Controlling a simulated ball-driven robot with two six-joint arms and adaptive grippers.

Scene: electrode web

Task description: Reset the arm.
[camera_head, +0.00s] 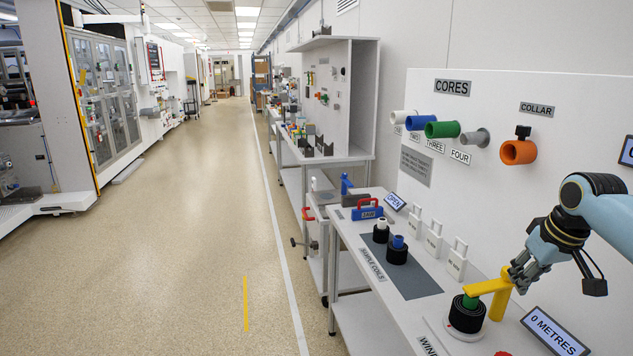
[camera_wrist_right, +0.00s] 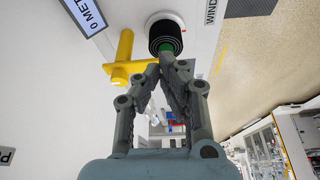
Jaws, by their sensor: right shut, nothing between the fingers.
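The yellow arm (camera_head: 485,287) is a flat bar on an upright yellow post on the bench. Its free end reaches over or beside the green core of a black coil (camera_head: 465,316); I cannot tell which. My right gripper (camera_head: 513,277) is shut and empty, its fingertips close to the yellow arm; whether they touch is unclear. In the wrist view the shut fingertips (camera_wrist_right: 163,62) are beside the end of the yellow arm (camera_wrist_right: 128,70), with the green core (camera_wrist_right: 172,48) and black coil (camera_wrist_right: 166,34) just beyond. My left gripper is not in view.
A "0 METRES" display (camera_head: 554,332) stands close to the post. White holders (camera_head: 457,259) and sample coils (camera_head: 397,250) stand farther along the bench. A collar (camera_head: 518,152) and coloured cores hang on the wall panel (camera_head: 570,110). The floor at left is clear.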

